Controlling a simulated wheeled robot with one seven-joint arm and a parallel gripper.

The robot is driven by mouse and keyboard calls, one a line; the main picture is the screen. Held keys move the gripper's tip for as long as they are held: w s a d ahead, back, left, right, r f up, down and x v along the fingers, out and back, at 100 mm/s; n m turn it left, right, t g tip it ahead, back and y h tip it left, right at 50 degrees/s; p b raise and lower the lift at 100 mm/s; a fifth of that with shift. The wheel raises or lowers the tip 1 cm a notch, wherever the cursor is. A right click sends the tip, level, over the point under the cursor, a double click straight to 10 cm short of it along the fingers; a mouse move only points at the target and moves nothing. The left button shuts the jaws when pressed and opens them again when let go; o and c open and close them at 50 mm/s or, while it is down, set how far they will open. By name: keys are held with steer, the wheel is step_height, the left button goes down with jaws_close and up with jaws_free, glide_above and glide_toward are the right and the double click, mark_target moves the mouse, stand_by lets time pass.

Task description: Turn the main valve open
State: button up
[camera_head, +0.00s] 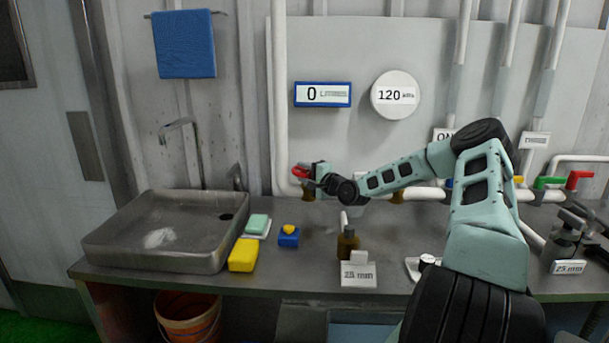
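The red valve handle (300,171) sits on a brass body (308,192) on the white pipe, above the back of the counter. I take it to be the main valve, but no label on it is readable. My gripper (314,172) is at the handle's right side, its fingers overlapping or touching it. The view is too small to tell whether the fingers are closed on the handle. My arm reaches in from the lower right and hides part of the pipe run behind it.
A metal sink (165,240) fills the counter's left. A yellow sponge (243,255), a blue box (289,237) and a brown bottle (348,243) stand in front of the valve. Green (545,182) and red (578,178) handles are at right. The display (323,94) reads 0; the round gauge (396,95) reads 120.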

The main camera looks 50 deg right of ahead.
steer(key=shift+s, duration=0.1)
steer(key=s+a+b, duration=0.1)
steer(key=s+b, duration=0.2)
steer(key=s, duration=1.4)
steer(key=shift+s+a, duration=0.1)
steer(key=shift+s, duration=0.05)
